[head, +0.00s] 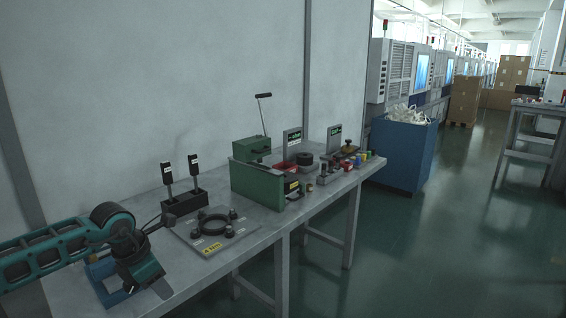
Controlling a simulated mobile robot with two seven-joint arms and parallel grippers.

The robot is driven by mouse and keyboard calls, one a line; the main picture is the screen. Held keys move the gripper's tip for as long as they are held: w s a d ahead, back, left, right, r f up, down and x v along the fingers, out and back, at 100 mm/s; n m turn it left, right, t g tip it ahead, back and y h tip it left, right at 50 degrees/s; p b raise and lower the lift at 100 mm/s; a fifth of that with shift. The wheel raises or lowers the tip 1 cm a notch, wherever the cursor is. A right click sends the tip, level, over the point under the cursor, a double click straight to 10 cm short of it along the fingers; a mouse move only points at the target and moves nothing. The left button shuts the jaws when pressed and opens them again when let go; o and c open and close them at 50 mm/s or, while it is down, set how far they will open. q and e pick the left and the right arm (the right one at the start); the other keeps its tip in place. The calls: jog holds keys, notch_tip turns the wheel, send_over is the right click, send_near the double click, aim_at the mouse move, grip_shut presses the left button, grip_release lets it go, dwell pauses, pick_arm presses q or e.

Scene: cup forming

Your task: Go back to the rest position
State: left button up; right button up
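My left arm comes in from the left over the near end of a grey workbench (240,238). Its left gripper (163,222) is small and dark in this view, close to the left edge of a grey plate (240,232) that carries a black ring (201,224). I cannot make out the gap between its fingers, and no held thing can be seen. A blue item (100,270) on the bench is partly hidden by my arm. My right gripper is not in view.
A black holder (184,205) with two upright dark handles stands behind the plate. A green press-like device (258,184) with a lever stands further along, with several small parts beyond it. A blue bin (403,155) stands past the bench.

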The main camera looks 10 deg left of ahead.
pick_arm(q)
jog(key=s+d+n+t+h, duration=0.3)
jog(key=d+n+h, duration=0.4)
jog(key=d, duration=0.7)
jog(key=s+d+n+t+h, duration=0.25)
jog(key=d+n+h, duration=0.35)
jog(key=d, duration=0.9)
jog(key=s+a+f+n+t+y, duration=0.1)
jog(key=s+a+f+n+y, duration=0.3)
jog(key=n, duration=0.9)
jog(key=s+a+f+n+t+y, duration=0.1)
jog(key=s+a+f+n+y, duration=0.3)
jog(key=s+f+n+y, duration=0.4)
notch_tip(320, 180, down, 4)
jog(key=n, duration=0.6)
jog(key=shift+s+f, duration=0.2)
jog(key=shift+s, duration=0.2)
